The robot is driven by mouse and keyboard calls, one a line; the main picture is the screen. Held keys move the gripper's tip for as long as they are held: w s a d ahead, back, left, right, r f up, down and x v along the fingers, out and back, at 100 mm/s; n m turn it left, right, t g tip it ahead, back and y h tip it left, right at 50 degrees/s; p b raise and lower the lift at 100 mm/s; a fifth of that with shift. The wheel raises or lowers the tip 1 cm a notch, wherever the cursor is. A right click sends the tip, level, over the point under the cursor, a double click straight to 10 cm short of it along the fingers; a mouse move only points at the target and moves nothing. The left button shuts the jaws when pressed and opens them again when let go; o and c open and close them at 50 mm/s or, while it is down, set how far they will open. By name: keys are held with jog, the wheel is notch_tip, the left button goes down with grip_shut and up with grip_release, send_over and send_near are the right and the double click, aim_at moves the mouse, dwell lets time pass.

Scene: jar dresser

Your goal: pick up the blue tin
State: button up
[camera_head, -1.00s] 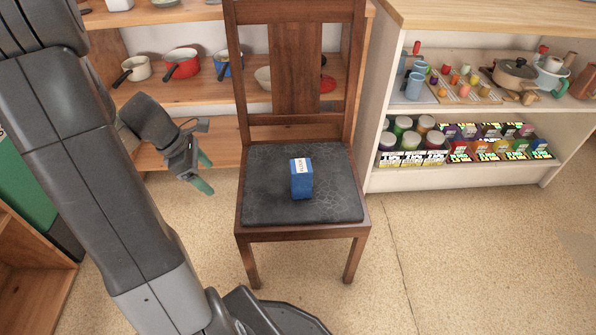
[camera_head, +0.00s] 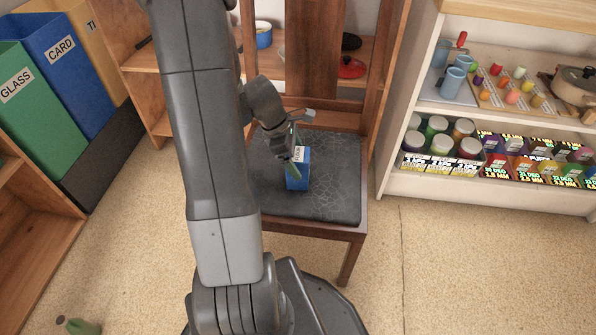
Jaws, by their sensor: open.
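The blue tin (camera_head: 300,180) stands upright on the dark padded seat of a wooden chair (camera_head: 335,195). It is a small box shape with a white label near its top. My gripper (camera_head: 294,165) is open, with its green-tipped fingers pointing down at the tin's upper left part. One finger overlaps the tin in the picture and partly hides it. I cannot tell whether the fingers touch it or lie on either side of it.
A white shelf (camera_head: 470,195) with jars, cups and a pan (camera_head: 575,88) stands at the right. A wooden shelf with a red lid (camera_head: 351,67) is behind the chair. Green (camera_head: 40,110) and blue (camera_head: 65,65) bins stand at the left. Floor is clear at front right.

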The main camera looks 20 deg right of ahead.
jog(key=b+x, duration=0.1)
jog(key=x, duration=0.2)
jog(key=shift+f, duration=0.1)
jog(key=c, duration=1.3)
